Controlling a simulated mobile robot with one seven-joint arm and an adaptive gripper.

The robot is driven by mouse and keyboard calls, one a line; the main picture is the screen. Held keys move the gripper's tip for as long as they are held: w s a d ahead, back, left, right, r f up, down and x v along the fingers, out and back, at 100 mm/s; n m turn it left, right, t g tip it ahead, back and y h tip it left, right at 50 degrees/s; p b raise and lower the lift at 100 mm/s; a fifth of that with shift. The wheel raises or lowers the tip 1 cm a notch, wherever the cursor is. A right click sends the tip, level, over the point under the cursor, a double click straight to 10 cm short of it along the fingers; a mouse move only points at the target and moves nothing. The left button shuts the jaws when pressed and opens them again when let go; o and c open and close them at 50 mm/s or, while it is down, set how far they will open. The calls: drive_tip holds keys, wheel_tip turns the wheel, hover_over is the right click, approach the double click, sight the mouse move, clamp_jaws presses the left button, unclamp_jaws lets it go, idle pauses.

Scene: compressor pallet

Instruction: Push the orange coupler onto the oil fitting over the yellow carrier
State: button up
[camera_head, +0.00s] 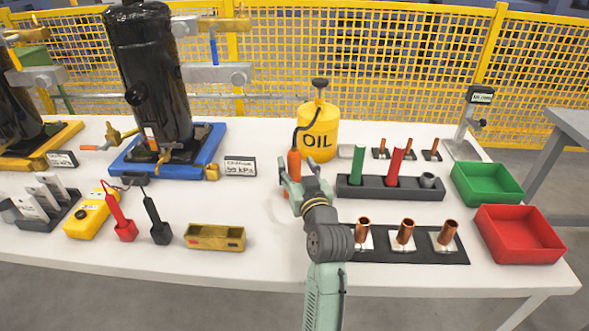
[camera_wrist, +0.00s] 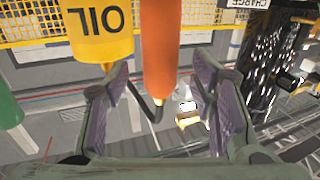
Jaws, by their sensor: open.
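The orange coupler (camera_head: 294,160) stands upright in front of the yellow oil can (camera_head: 323,140), with a black hose looping near it. My gripper (camera_head: 301,182) is open around its lower part; the wrist view shows the coupler (camera_wrist: 160,50) in the gap between the fingers (camera_wrist: 161,95), with space on both sides. The oil can (camera_wrist: 100,30) is upside down in that view. The yellow carrier (camera_head: 62,132) is at the far left under a black compressor (camera_head: 18,110), cut off by the picture edge. I cannot tell which fitting there is the oil one.
A second black compressor (camera_head: 150,75) stands on a blue carrier (camera_head: 215,140) between my gripper and the yellow carrier. A yellow meter (camera_head: 90,215) with probes and a brass-coloured block (camera_head: 215,237) lie in front. Racks and red and green bins (camera_head: 518,235) fill the right.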

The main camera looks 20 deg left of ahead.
drive_tip(key=shift+x, duration=1.5)
drive_tip(key=shift+c, duration=0.3)
clamp_jaws()
